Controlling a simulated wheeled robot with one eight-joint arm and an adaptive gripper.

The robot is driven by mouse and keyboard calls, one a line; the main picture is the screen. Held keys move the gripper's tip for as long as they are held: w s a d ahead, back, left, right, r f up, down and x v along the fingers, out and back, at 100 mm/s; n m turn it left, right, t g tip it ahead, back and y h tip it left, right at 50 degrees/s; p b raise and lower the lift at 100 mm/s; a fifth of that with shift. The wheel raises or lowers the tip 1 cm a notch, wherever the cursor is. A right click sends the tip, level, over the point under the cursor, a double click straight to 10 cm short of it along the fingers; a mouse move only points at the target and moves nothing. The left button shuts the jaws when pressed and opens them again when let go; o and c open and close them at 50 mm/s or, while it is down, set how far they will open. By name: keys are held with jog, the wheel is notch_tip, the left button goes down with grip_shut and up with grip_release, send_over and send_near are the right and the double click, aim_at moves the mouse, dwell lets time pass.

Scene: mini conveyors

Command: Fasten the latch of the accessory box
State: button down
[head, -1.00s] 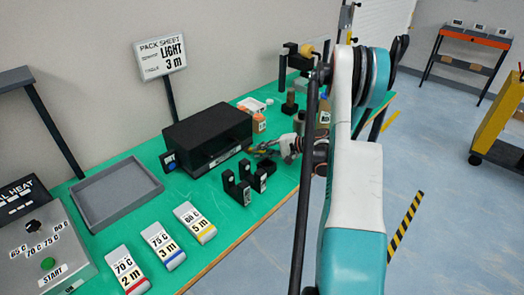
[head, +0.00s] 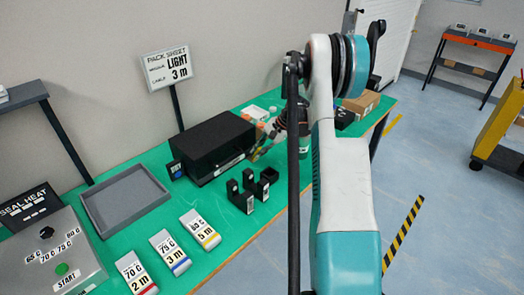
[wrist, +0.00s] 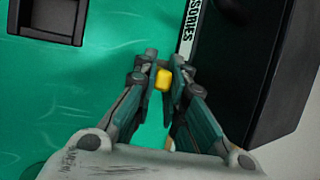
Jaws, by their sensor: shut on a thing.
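The accessory box (head: 213,142) is a black closed box on the green bench. Its white label strip with "SORIES" readable (wrist: 190,28) and dark side (wrist: 232,75) fill the right of the wrist view. My gripper (head: 257,154) is at the right front end of the box, pointing down. In the wrist view my gripper (wrist: 163,78) is shut on a small yellow piece (wrist: 163,80), beside the box's front. It looks like the latch, but its joint to the box is hidden by the fingers.
Black holders (head: 257,184) stand in front of the box; one shows in the wrist view (wrist: 47,20). A grey tray (head: 124,202) and labelled packs (head: 201,231) lie to the left. Small containers (head: 262,127) and a cardboard box (head: 360,103) stand behind.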

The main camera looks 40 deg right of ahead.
jog(key=shift+w+r+m+g+h+p, duration=0.15)
jog(key=shift+w+m+g+p, duration=0.1)
jog(key=shift+w+g, duration=0.5)
jog(key=shift+w+r+m+g+h+p, duration=0.2)
jog(key=shift+w+g, duration=0.15)
jog(key=shift+g, duration=0.7)
jog(key=c, duration=1.9)
grip_release()
jog(key=shift+f, duration=0.1)
jog(key=v, duration=1.2)
jog(key=shift+w+d, duration=0.1)
